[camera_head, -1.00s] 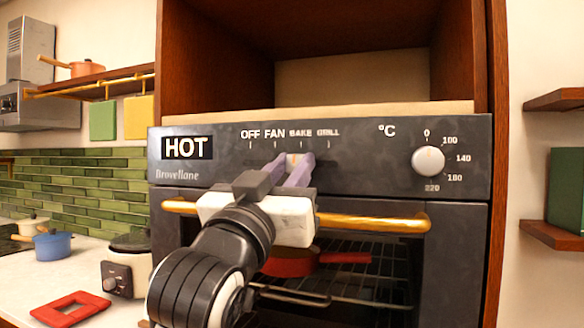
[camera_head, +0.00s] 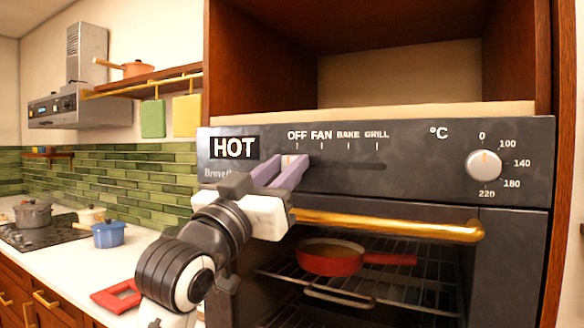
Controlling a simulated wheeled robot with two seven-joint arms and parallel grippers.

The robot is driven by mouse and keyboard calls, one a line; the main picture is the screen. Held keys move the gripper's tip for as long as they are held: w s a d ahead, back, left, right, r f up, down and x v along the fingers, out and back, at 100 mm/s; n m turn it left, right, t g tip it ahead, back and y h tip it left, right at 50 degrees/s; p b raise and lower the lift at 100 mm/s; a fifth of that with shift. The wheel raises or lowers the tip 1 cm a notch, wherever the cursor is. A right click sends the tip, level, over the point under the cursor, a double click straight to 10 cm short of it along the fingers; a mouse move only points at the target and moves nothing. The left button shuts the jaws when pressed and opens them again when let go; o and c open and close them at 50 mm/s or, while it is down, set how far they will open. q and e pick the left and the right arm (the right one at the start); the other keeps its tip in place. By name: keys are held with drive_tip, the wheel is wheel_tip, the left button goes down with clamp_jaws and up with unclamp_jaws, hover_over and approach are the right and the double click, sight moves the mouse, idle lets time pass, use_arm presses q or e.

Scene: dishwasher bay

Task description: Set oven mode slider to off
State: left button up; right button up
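The oven's dark control panel (camera_head: 345,182) faces me, with the mode labels OFF, FAN, BAKE and GRILL along its top. The oven mode slider (camera_head: 290,159) is a small pale knob with an orange mark, mostly hidden between my fingertips. It stands just below the OFF tick, at the left end of the scale. My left gripper (camera_head: 290,162) has its two purple fingers on either side of the knob, with little gap, and looks shut on it. My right gripper is not in view.
A gold handle bar (camera_head: 400,225) runs across the oven door just below the panel. A round temperature knob (camera_head: 483,164) is at the right. A red pan (camera_head: 330,258) sits on the rack inside. A red trivet (camera_head: 117,296) lies on the counter at left.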

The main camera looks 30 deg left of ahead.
use_arm(q)
drive_tip(key=shift+o, duration=1.4)
drive_tip(key=shift+a, duration=0.2)
drive_tip(key=shift+d, duration=0.15)
drive_tip(key=shift+s+f, duration=0.1)
drive_tip(key=shift+s, duration=0.05)
drive_tip(key=b+v, duration=0.8)
drive_tip(key=v, duration=0.2)
